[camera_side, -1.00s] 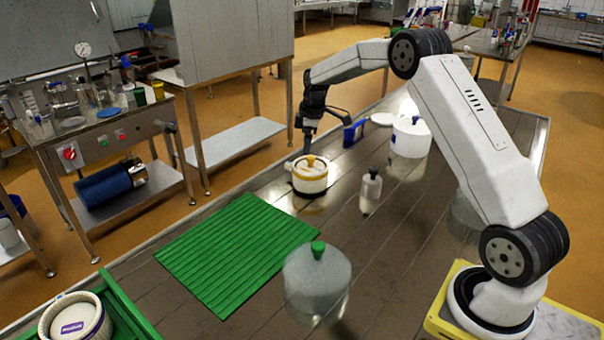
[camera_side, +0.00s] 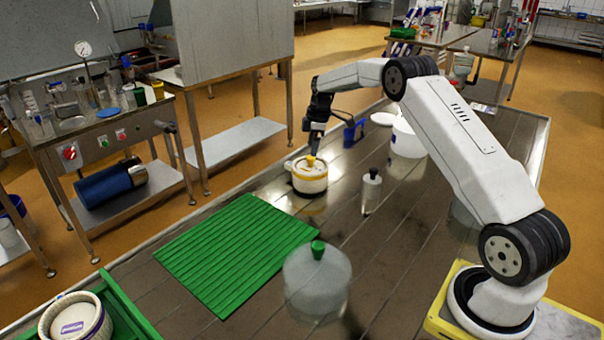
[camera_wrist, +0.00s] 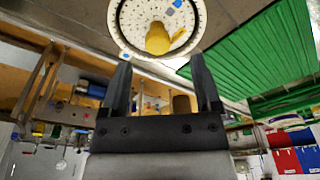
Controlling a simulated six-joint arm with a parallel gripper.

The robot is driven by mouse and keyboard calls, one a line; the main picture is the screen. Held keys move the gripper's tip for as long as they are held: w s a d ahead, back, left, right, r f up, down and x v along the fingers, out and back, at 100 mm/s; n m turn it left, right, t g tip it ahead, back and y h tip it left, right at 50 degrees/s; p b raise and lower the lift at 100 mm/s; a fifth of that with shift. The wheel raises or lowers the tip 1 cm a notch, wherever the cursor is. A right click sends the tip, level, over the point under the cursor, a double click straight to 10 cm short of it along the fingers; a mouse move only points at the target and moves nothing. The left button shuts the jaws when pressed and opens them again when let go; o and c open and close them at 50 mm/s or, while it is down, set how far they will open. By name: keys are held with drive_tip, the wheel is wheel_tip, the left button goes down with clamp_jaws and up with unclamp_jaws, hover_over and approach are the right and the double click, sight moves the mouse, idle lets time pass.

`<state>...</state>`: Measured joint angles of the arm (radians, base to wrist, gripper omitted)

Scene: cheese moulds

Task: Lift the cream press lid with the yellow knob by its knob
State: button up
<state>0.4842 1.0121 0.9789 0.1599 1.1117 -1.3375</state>
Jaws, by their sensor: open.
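My gripper (camera_side: 312,152) points down right above the knob in the side view. In the wrist view my gripper (camera_wrist: 162,62) has its two dark fingers apart with nothing between them. Whether a finger touches the knob cannot be told.
A green ribbed mat (camera_side: 237,250) lies left of the mould. A green crate (camera_side: 118,312) is front left.

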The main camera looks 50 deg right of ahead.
sight(311, 158)
drive_tip(key=shift+w+a+f, duration=0.1)
drive_tip(key=shift+w+f, duration=0.05)
drive_tip(key=shift+f, duration=1.2)
drive_tip(key=shift+w+a+f, duration=0.1)
drive_tip(key=shift+w+f, duration=0.05)
drive_tip(key=shift+f, duration=1.15)
clamp_jaws()
